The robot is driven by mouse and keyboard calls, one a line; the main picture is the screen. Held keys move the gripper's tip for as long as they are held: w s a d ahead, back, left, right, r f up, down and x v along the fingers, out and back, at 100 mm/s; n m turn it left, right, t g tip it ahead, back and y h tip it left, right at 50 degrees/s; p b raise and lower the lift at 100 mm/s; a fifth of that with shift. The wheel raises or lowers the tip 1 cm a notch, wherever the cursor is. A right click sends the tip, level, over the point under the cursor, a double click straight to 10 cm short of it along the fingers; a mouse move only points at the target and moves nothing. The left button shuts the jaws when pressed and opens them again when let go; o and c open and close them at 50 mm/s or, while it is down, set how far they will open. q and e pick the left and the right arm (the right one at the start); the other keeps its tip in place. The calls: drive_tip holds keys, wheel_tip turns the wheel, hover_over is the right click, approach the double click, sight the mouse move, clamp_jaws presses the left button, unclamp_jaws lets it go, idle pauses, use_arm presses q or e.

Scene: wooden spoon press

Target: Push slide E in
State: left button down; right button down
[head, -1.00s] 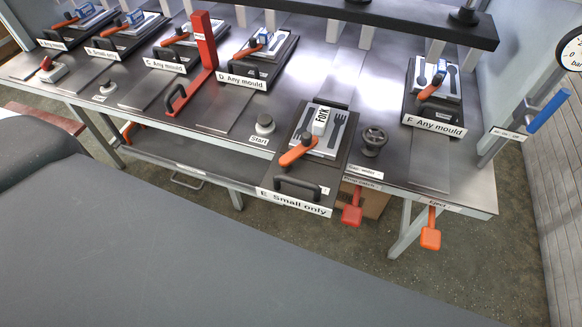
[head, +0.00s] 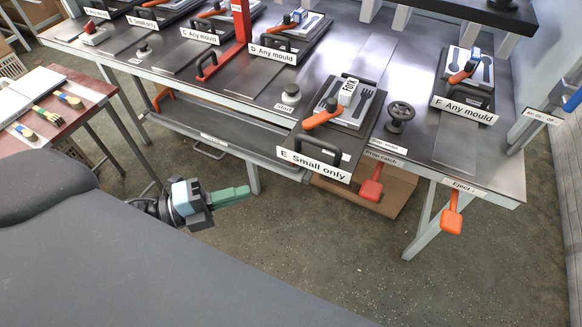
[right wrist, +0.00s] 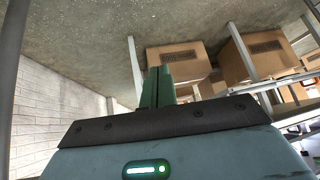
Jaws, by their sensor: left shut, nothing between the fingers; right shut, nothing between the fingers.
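Slide E (head: 314,166) is a dark plate with a front label "E Small only", pulled out so that its front hangs over the table's front edge. On it lie a grey mould (head: 352,107) with a block marked "Fork" (head: 347,92), an orange lever (head: 322,115) and a black handle (head: 318,148). My left gripper (head: 232,195), with green fingers, is shut and empty, below and left of slide E and apart from it. My right gripper (right wrist: 158,88) is shut and empty in the right wrist view; it does not show in the head view.
Slide D (head: 273,51) and slide F (head: 465,102) sit further in on the metal table. A start button (head: 290,94) is left of slide E, a black handwheel (head: 399,116) right.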

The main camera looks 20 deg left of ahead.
use_arm(q)
drive_tip(key=p, duration=0.2)
approach(311, 163)
drive_tip(key=d, duration=0.4)
drive_tip(key=w, duration=0.2)
drive_tip(key=shift+w+d+r, duration=0.15)
drive_tip(key=shift+w, duration=0.8)
